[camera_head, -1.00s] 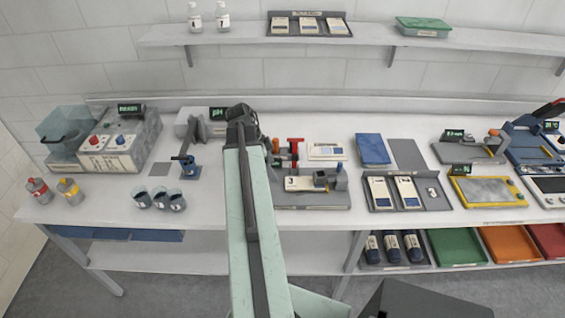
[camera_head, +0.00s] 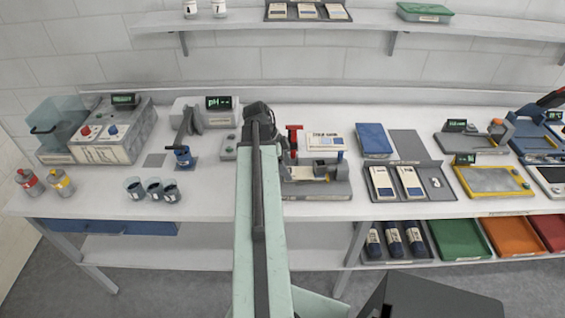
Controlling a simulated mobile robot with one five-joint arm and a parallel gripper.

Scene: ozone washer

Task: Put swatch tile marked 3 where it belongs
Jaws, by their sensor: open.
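A grey fixture (camera_head: 335,188) with a red-handled clamp (camera_head: 293,138) stands on the bench, right of my arm. A pale tile (camera_head: 300,173) lies on it, partly covered by my arm; a 3 showed on it earlier, but I cannot read it now. A grey tray (camera_head: 440,195) to the right holds two pale tiles (camera_head: 381,182) (camera_head: 411,182) and a small white piece. Another tray (camera_head: 280,12) on the shelf holds three similar tiles. My gripper (camera_head: 258,118) is above the bench left of the fixture, open; its fingertips are mostly hidden behind the arm.
A pH meter (camera_head: 203,112) and a blue clamp stand (camera_head: 184,157) are left of my arm. Three dark cups (camera_head: 153,189) stand near the front edge. A blue pad (camera_head: 374,140) and grey mat (camera_head: 408,145) lie behind the tray. A yellow-framed tray (camera_head: 492,181) is farther right.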

